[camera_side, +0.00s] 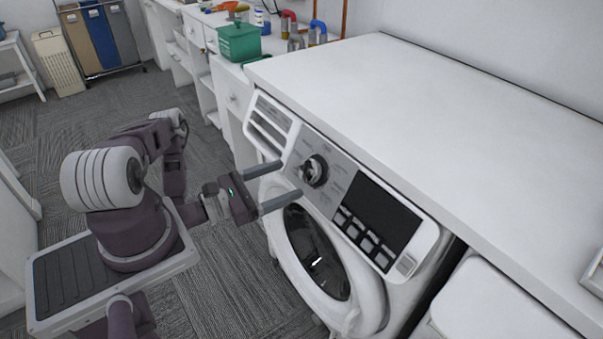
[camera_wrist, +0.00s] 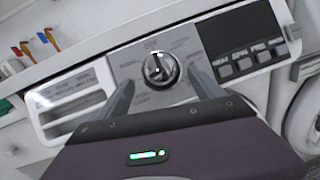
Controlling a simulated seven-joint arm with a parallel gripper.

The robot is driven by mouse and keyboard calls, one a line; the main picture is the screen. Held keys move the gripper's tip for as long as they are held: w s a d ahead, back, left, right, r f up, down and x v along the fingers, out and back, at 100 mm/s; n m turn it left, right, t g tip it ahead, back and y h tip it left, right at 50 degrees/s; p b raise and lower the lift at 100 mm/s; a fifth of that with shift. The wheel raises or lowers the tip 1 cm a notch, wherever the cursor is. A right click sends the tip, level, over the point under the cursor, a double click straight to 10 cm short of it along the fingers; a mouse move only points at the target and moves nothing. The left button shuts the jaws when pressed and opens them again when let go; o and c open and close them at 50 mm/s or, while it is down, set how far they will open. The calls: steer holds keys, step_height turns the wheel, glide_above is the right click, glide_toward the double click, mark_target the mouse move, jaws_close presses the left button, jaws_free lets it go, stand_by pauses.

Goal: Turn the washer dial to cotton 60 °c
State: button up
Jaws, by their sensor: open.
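The washer (camera_side: 345,225) stands under a white countertop, with its control panel facing my arm. Its dial (camera_side: 314,171) is a dark and silver round knob on a grey panel with small printed labels, too small to read. The dial also shows in the wrist view (camera_wrist: 161,68), with a light mark on its face; I cannot tell which setting it points to. My gripper (camera_side: 273,186) is open and empty, its two fingers pointing at the panel on either side of the dial, short of it. In the wrist view the fingers (camera_wrist: 162,88) stand left and right below the dial.
A dark display with buttons (camera_side: 367,235) lies right of the dial, and a detergent drawer (camera_side: 269,122) lies left. The round door (camera_side: 315,255) is below. The countertop (camera_side: 430,105) above is bare. A green box (camera_side: 238,42) and coloured pipes stand further back.

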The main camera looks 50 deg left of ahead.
mark_target(302, 171)
steer(key=w, duration=0.5)
steer(key=shift+w+d, duration=0.2)
steer(key=shift+d, duration=0.15)
steer(key=shift+c, duration=0.3)
steer(key=c, duration=1.3)
steer(key=shift+a+m, duration=0.1)
steer(key=shift+m, duration=0.2)
steer(key=m+h, duration=0.1)
steer(key=m, duration=0.1)
steer(key=m+g+h, duration=0.1)
steer(key=m, duration=0.1)
steer(key=shift+a+m+h, duration=0.15)
steer(key=shift+m+h, duration=0.15)
steer(key=shift+h, duration=0.1)
steer(key=m+g, duration=0.1)
steer(key=m, duration=0.1)
steer(key=m+g+h, duration=0.1)
steer(key=m, duration=0.2)
steer(key=shift+a+r+m+h, duration=0.1)
steer(key=shift+m+h, duration=0.2)
steer(key=shift+g, duration=0.3)
